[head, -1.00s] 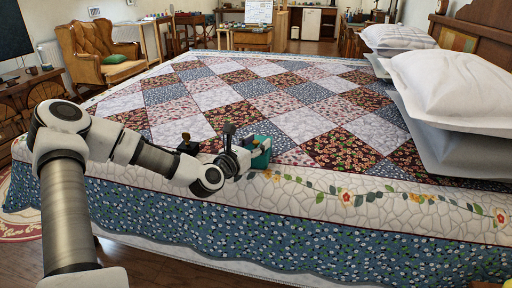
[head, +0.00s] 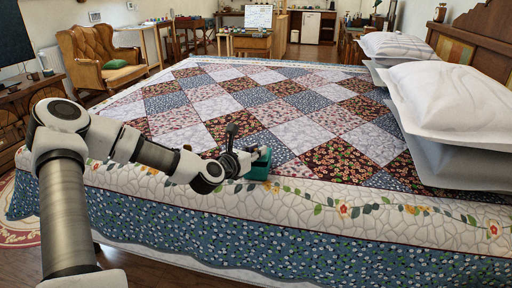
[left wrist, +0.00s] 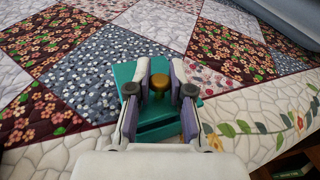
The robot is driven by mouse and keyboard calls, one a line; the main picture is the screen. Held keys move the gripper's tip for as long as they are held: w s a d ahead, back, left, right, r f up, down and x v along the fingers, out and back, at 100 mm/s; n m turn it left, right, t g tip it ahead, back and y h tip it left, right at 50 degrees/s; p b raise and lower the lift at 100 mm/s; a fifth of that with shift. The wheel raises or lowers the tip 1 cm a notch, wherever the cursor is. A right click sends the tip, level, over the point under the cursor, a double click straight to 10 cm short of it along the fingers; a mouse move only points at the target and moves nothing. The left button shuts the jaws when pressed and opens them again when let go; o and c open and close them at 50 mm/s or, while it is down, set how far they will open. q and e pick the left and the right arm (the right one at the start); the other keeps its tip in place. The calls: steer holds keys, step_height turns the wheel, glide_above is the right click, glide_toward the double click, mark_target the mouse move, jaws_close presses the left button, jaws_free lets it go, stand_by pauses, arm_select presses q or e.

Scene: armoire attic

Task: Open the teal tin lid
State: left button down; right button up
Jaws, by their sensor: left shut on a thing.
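The teal tin (head: 260,167) sits on the quilt near the bed's front edge. It also shows in the left wrist view (left wrist: 158,132), under my gripper. Its lid has a brass-coloured round knob (left wrist: 160,82). My left gripper (head: 248,158) is at the tin, reaching in from the left. In the left wrist view its two fingers (left wrist: 160,90) stand on either side of the knob and are shut on it. The fingers hide part of the lid, and I cannot tell whether the lid is apart from the tin. My right gripper is not in view.
The bed's patchwork quilt (head: 270,110) is broad and mostly clear around the tin. White pillows (head: 455,105) are stacked at the right by the wooden headboard (head: 485,40). A tan armchair (head: 98,55) stands beyond the bed at the left.

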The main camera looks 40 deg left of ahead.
arm_select(q)
steer(key=w+r+g+p, duration=0.1)
steer(key=g+p, duration=0.1)
steer(key=p, duration=0.3)
steer(key=w+a+r+n+g+h+p, duration=0.1)
steer(key=r+g+p, duration=0.1)
steer(key=p, duration=0.2)
steer(key=w+a+r+n+g+h+p, duration=0.1)
steer(key=r+g+p, duration=0.1)
steer(key=p, duration=0.3)
steer(key=shift+g+p, duration=0.35)
steer(key=shift+g, duration=0.15)
steer(key=w+g+p, duration=0.1)
steer(key=p, duration=0.6)
steer(key=w+a+r+g+h+p, duration=0.1)
steer(key=p, duration=0.6)
steer(key=shift+r+n+g+h+p, duration=0.2)
steer(key=shift+n+g+h+p, duration=0.1)
steer(key=shift+n+p, duration=0.1)
steer(key=w+g+h+b, duration=0.1)
steer(key=b, duration=0.1)
steer(key=w+a+f+g+h+b, duration=0.1)
steer(key=g+b, duration=0.1)
steer(key=b, duration=0.1)
steer(key=w+f+n+g+b, duration=0.1)
steer(key=b, duration=0.2)
steer(key=shift+a+f+g+h, duration=0.25)
steer(key=shift+a+g+h, duration=0.05)
steer(key=shift+a+h, duration=0.1)
